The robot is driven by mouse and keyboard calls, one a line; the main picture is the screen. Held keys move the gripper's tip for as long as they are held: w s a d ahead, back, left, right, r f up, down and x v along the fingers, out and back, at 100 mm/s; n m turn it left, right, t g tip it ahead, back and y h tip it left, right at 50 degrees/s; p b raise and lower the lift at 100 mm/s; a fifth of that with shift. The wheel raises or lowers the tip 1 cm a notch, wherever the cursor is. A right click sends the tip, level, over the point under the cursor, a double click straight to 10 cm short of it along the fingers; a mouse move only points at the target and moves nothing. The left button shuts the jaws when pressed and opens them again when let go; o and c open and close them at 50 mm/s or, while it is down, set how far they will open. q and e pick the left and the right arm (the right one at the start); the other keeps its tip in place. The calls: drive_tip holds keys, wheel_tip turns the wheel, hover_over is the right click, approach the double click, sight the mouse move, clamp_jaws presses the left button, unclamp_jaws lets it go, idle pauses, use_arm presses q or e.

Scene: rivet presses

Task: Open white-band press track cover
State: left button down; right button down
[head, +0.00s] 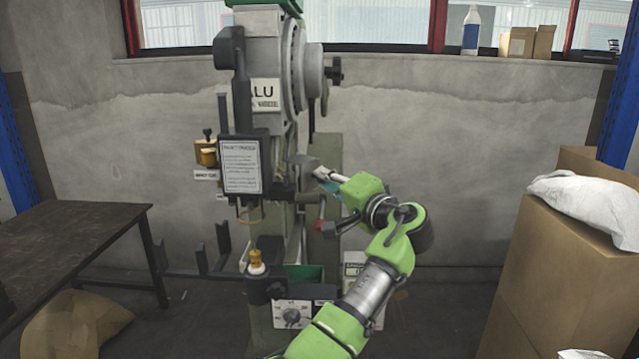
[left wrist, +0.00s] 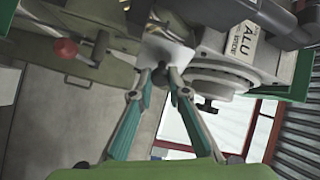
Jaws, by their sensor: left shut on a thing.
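The rivet press (head: 262,100) stands in the middle of the head view, with a light grey upper body and an "ALU" label. My left gripper (head: 318,173) reaches in from the right side of the press. It is shut on a small grey plate (head: 301,159), which looks like the track cover. In the left wrist view, the two teal-sided fingers of the gripper (left wrist: 162,72) close together at the pale plate (left wrist: 165,52). The exact grip point and the cover's hinge are hard to make out. My right gripper is not in view.
A dark table (head: 70,235) stands at the left. Stacked cardboard boxes (head: 560,270) with a white sack (head: 590,205) stand at the right. A red knob (left wrist: 65,47) on the press sits near the gripper. A notice board (head: 240,167) hangs on the press front.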

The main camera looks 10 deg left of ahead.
use_arm(q)
drive_tip(key=c, duration=2)
unclamp_jaws()
drive_tip(key=shift+w, duration=0.1)
drive_tip(key=shift+o, duration=0.2)
